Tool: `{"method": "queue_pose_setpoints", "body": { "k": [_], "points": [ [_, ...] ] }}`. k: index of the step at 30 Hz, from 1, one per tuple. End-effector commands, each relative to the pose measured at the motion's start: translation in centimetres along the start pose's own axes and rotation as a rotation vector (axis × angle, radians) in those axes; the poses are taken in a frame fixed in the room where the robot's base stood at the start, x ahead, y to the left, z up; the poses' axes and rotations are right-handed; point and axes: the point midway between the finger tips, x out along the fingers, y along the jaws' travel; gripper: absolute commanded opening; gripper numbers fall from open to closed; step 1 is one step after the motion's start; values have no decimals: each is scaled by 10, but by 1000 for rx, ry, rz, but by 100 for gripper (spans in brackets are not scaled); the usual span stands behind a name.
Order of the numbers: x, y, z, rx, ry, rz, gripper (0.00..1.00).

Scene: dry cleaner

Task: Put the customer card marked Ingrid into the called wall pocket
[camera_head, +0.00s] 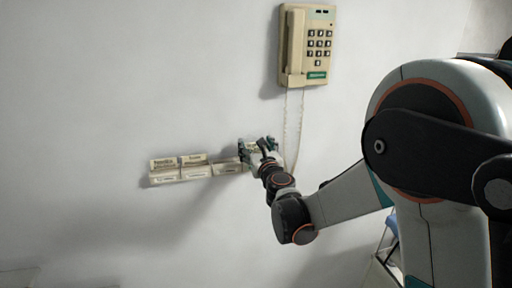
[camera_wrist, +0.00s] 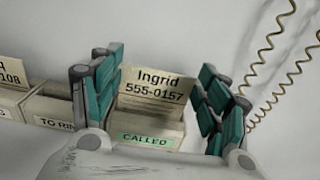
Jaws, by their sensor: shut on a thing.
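The cream card marked Ingrid 555-0157 (camera_wrist: 155,93) stands upright between the teal-padded fingers of my gripper (camera_wrist: 160,95), which is shut on it by its sides. The wall pocket labelled CALLED (camera_wrist: 150,139) is directly below and in front of the card in the wrist view. The card's lower edge is hidden behind the pocket's front, so its depth in the pocket cannot be told. In the head view my gripper (camera_head: 258,148) is at the right end of the pocket row, and the card there is mostly hidden.
The TO RING pocket (camera_wrist: 55,122) is left of the called one and looks empty. Another card (camera_wrist: 10,73) stands further left. Pockets with cards (camera_head: 165,177) fill the row's left end. A wall phone (camera_head: 307,45) hangs above right, its coiled cord (camera_wrist: 265,65) close to my right finger.

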Motion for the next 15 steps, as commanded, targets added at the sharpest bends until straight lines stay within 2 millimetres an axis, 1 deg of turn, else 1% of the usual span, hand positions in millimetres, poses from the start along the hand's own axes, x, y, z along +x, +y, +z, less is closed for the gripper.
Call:
{"method": "queue_pose_setpoints", "body": {
  "k": [9, 15],
  "points": [
    [0, 0, 0, 0, 0, 0, 60],
    [0, 0, -4, 0, 0, 0, 60]
  ]
}}
